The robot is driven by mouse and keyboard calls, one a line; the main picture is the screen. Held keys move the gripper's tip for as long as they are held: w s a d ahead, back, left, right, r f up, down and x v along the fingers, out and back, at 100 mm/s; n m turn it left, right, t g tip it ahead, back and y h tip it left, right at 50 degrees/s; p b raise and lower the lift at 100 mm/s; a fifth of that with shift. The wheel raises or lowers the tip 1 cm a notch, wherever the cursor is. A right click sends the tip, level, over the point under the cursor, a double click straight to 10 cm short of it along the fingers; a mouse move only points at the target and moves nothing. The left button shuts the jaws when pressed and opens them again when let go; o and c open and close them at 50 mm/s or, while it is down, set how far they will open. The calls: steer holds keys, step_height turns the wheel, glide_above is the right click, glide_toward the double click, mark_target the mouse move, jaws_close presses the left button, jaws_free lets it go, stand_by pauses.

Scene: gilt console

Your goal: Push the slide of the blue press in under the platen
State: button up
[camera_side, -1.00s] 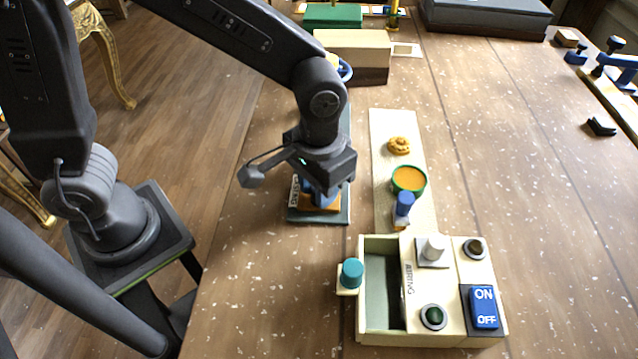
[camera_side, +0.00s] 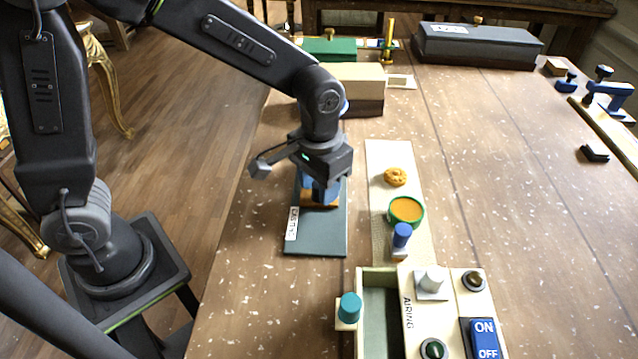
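The press's dark green-grey base plate (camera_side: 318,243) lies on the table with a white lettered label (camera_side: 293,223) at its left edge. On it sits an orange-brown slide block (camera_side: 320,203) with a blue part (camera_side: 327,188) above. My gripper (camera_side: 322,180) is right over this block, pointing down. Its fingers are hidden by its own body and the blue part, so I cannot tell whether they grip or only touch. The platen and most of the press are hidden behind my arm; a bit of blue (camera_side: 345,107) shows behind my wrist.
A cream control box (camera_side: 412,290) with knobs and an ON/OFF switch stands in front. A cream strip (camera_side: 385,155) carries a pastry (camera_side: 396,177), an orange-filled green bowl (camera_side: 406,211) and a blue-topped piece (camera_side: 401,236). A brown-and-cream box (camera_side: 365,106) stands behind.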

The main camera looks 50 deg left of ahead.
steer(key=shift+o, duration=0.9)
step_height(320, 180, up, 14)
steer(key=shift+f, duration=0.1)
step_height(320, 180, down, 14)
steer(key=m, duration=3)
